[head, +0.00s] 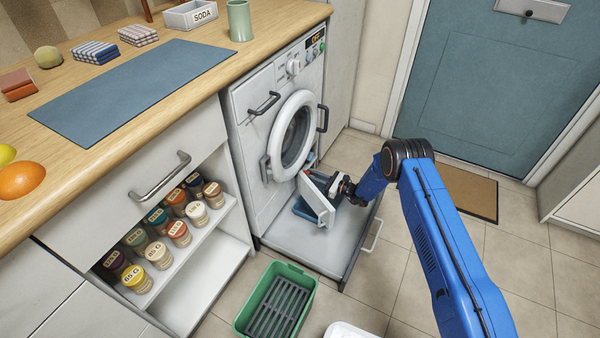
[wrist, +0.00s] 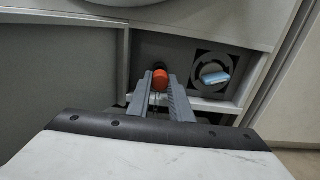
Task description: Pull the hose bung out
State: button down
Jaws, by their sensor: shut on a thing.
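In the wrist view the hose bung (wrist: 160,79), a small orange-red plug, sits at the end of a short dark hose in the recess low on the washing machine (head: 278,140). My gripper (wrist: 160,92) has its two grey fingers closed on the bung from both sides. The bung appears to be at the hose end; I cannot tell how firmly it is seated. Right of the bung is a round filter cap (wrist: 214,76) with a pale blue grip.
A low platform (head: 330,245) extends below the machine, with a blue tray (head: 302,210) on it, partly hidden by my gripper. A green crate (head: 240,322) with a dark rack stands on the floor. An open shelf of jars (head: 215,250) is at left.

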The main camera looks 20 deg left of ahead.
jog(key=shift+d, duration=1.25)
jog(key=shift+s, duration=0.1)
